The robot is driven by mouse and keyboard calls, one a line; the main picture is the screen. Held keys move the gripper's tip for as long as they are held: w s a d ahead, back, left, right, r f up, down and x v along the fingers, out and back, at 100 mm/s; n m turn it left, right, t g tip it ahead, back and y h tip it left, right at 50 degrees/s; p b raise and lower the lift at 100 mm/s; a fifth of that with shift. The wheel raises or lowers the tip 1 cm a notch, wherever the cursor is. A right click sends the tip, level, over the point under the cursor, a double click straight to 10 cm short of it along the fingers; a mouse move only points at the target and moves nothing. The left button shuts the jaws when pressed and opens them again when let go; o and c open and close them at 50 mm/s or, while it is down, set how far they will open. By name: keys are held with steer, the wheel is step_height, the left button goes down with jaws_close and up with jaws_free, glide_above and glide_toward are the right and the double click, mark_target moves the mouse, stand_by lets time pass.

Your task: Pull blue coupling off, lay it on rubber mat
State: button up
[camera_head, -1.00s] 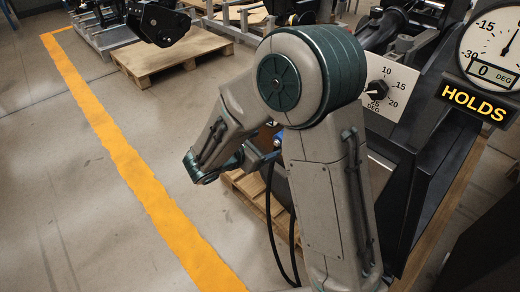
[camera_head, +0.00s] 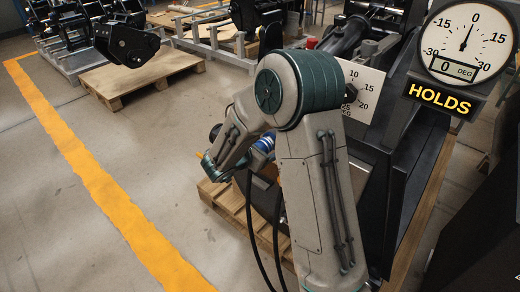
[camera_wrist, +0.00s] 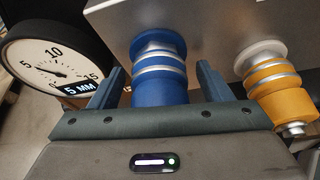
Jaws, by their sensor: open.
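The blue coupling (camera_wrist: 160,88), with pale metal bands, sits on a fitting under a grey metal block in the wrist view. In the head view a bit of blue, the coupling (camera_head: 264,144), shows behind my arm. My gripper (camera_wrist: 160,80) is open, one finger to the left and one to the right of the blue coupling. A gap shows between each finger and the coupling. The coupling's lower end is hidden behind my gripper's body. I cannot make out the rubber mat in either view.
A yellow coupling (camera_wrist: 279,88) hangs close right of my right finger. A round dial (camera_wrist: 51,65) reading 5 MM stands close to the left. In the head view, a gauge (camera_head: 468,40) reads 0 DEG above a HOLDS sign (camera_head: 440,97). Open floor lies left.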

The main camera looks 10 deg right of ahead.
steer(key=c, duration=1.2)
steer(key=shift+o, duration=0.2)
steer(key=shift+s+a, duration=0.1)
steer(key=shift+a, duration=0.05)
steer(key=shift+s+a+b, duration=0.2)
steer(key=shift+s+a, duration=0.4)
steer(key=shift+a, duration=0.2)
steer(key=shift+s+a+b, duration=0.15)
steer(key=shift+s+a, duration=0.4)
steer(key=shift+a, duration=0.25)
steer(key=shift+s+a, duration=0.1)
steer(key=shift+a, duration=0.05)
steer(key=shift+s+a, duration=0.55)
steer(key=shift+a, duration=0.2)
steer(key=shift+s+a, duration=0.55)
steer(key=shift+a, duration=0.15)
